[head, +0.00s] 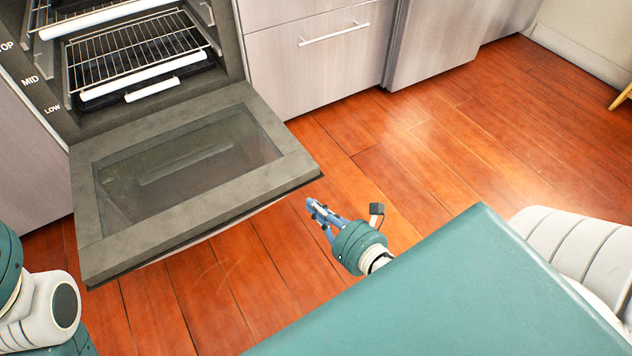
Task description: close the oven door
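The oven door (92,205) is grey with a glass window and hangs folded down, open, in front of the oven (235,45) at the left of the head view. My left gripper is out of view; only part of my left arm shows at the lower left.
Wire racks (135,52) with white front bars sit inside the oven. A cabinet drawer (310,65) with a bar handle (334,34) is shut right of the oven.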

